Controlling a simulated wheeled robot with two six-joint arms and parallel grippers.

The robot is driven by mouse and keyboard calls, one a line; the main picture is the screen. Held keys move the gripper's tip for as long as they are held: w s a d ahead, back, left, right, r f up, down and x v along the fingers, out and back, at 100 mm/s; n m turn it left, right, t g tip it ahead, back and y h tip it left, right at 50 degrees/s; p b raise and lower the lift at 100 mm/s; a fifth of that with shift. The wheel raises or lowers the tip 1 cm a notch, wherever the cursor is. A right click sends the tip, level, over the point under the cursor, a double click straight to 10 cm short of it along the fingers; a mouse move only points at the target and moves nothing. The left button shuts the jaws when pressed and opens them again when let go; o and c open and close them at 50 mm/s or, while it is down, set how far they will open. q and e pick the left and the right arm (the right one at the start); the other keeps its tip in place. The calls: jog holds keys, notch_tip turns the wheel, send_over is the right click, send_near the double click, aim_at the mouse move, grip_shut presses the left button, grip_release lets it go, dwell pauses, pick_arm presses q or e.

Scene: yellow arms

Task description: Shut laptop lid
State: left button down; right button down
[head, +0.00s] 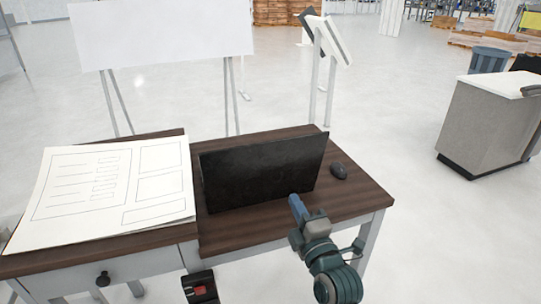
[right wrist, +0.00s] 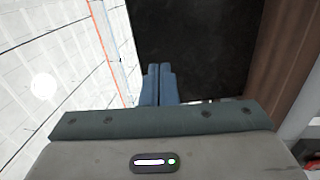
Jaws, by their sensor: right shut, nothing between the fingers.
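The laptop (head: 262,172) stands on the brown desk with its dark lid panel raised nearly upright. No keyboard base shows from here, so I cannot tell how it lies. My right gripper (head: 294,201), with blue fingers, is in front of the panel's lower right part. In the right wrist view its fingers (right wrist: 158,72) are together and empty, and the dark panel (right wrist: 195,40) fills the space just beyond them. I cannot tell whether the fingertips touch the panel. My left gripper is not in view.
A whiteboard (head: 160,35) and a slanted stand (head: 325,45) are behind. A grey cabinet (head: 485,120) stands at the right across open floor.

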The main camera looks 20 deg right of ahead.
notch_tip(320, 180, up, 2)
jog(key=p, duration=0.6)
send_near(272, 149)
jog(key=w, duration=0.2)
jog(key=w+r, duration=0.1)
jog(key=w, duration=0.2)
jog(key=shift+w+a, duration=0.15)
jog(key=shift+w, duration=0.65)
